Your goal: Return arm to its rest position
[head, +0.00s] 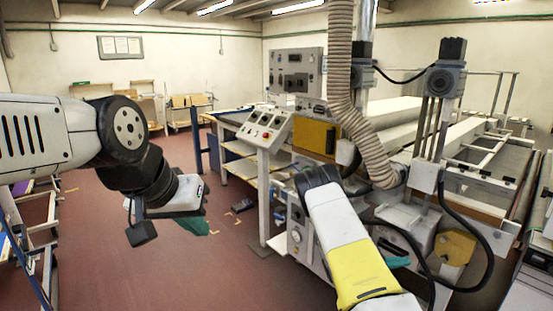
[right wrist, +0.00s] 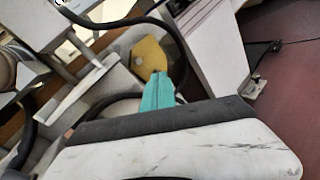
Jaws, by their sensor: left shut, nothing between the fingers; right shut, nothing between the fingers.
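My left arm reaches in from the left in the head view, with its white and black wrist over the red floor. My left gripper (head: 193,226) shows as teal fingers under that wrist, shut and empty, partly hidden by it. My right arm, white and yellow with a black joint, rises from the bottom in front of the machine. My right gripper (head: 395,262) shows as a small teal piece beside the yellow forearm, mostly hidden. In the right wrist view its teal fingers (right wrist: 157,92) are together with nothing between them, pointing towards a yellow plate (right wrist: 149,55).
The machine's control panel (head: 265,128), ribbed hose (head: 345,90) and motor column (head: 437,110) stand close around my right arm. Black cables (right wrist: 165,35) loop near the right fingers. A ladder-like frame (head: 42,245) stands at the left. The red floor (head: 110,265) is largely open.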

